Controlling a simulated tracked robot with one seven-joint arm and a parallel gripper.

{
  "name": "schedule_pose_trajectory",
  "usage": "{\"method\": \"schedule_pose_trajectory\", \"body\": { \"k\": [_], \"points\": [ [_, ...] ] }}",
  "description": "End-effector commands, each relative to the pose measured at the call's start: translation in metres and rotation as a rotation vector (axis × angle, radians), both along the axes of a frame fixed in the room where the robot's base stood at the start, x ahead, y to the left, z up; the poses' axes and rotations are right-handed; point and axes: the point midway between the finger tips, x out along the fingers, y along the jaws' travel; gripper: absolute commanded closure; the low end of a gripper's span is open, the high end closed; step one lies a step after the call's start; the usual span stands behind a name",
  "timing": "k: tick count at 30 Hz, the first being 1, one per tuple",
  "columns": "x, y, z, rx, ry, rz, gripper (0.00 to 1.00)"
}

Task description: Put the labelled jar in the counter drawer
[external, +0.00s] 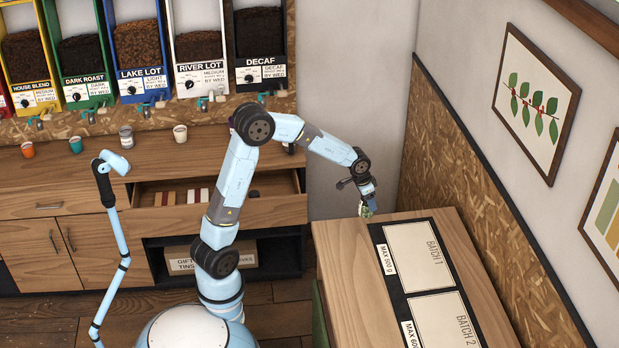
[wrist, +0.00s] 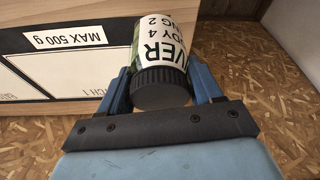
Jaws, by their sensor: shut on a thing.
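The labelled jar (wrist: 163,42) has a black ribbed lid and a white label, partly cut off, with "VER" readable upside down. My gripper (wrist: 160,84) is shut on it, one blue finger on each side. In the external view my gripper (external: 367,199) holds the small jar (external: 366,211) near the left back corner of the table; whether the jar touches the table is unclear. The counter drawer (external: 275,212) is pulled open, left of my gripper and behind my arm. Part of its inside is hidden by my arm.
Several small coloured blocks (external: 166,198) lie in the drawer's left part, and a dark item (external: 254,194) lies farther right. Cups (external: 180,133) stand on the counter (external: 150,155) above. The table (external: 345,260) carries a batch mat (external: 410,262). A box (external: 182,266) sits below the drawer.

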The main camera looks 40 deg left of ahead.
Motion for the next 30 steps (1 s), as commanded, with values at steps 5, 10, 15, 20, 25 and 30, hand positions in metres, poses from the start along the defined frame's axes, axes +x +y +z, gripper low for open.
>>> {"method": "schedule_pose_trajectory", "body": {
  "k": [5,10,15,20,25,30],
  "points": [
    [0.035,0.066,-0.008,-0.001,-0.001,0.089,0.80],
    [0.059,0.129,-0.016,0.001,0.000,0.167,0.80],
    [0.076,0.195,-0.023,0.000,-0.001,0.247,0.80],
    [0.086,0.260,-0.031,0.000,-0.002,0.322,0.80],
    [0.089,0.330,-0.039,0.001,-0.003,0.402,0.80],
    [0.085,0.400,-0.047,0.002,-0.005,0.482,0.80]
  ]
}}
